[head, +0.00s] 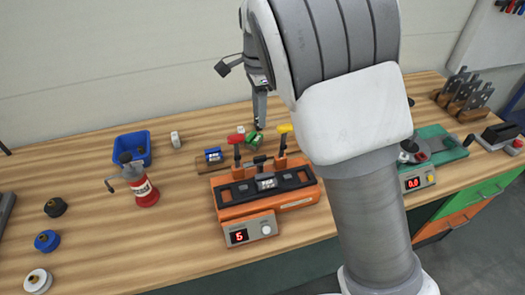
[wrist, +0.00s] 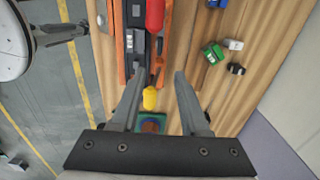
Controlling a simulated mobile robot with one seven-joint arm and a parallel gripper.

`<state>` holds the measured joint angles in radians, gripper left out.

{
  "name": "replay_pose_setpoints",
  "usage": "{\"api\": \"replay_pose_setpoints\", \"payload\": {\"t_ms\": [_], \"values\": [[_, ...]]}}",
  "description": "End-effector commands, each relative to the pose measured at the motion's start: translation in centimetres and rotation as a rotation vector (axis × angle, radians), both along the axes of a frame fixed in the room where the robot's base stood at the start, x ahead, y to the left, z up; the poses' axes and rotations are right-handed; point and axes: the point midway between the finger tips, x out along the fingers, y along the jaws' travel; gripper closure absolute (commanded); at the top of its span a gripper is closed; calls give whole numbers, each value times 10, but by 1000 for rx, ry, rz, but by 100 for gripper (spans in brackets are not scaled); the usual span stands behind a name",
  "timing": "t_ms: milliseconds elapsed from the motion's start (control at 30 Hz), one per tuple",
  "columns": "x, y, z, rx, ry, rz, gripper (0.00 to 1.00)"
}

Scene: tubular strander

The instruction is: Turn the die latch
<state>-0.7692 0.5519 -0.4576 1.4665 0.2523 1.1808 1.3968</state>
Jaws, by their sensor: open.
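An orange machine (head: 292,204) stands on the wooden bench, with a red-knobbed lever (head: 236,139) at left and a yellow-knobbed lever (head: 285,129) at right, both upright. A short black handle (head: 259,160) sits between them. No label shows which part is the die latch. My gripper (head: 259,124) points down behind the machine, open and empty. In the wrist view, the yellow knob (wrist: 150,99) appears between the spread fingers of my gripper (wrist: 157,84); contact cannot be told. The red knob (wrist: 155,15) lies farther up that view.
Behind the machine lie a green block (head: 255,140) and a blue block (head: 214,155). A red bottle-like tool (head: 145,190) and blue bin (head: 133,143) stand left. A green machine (head: 434,146) stands right, partly behind my arm.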

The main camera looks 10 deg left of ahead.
Motion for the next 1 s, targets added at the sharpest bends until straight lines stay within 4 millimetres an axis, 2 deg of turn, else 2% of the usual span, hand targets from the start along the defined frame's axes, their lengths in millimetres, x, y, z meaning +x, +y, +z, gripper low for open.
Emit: {"api": "replay_pose_setpoints", "payload": {"t_ms": [400,600,800,1000], "values": [[-1,-1,-92,-4,5,1,55],[-1,-1,-129,-3,3,1,55],[-1,-1,-149,-2,1,0,55],[0,-1,-153,0,0,0,55]]}}
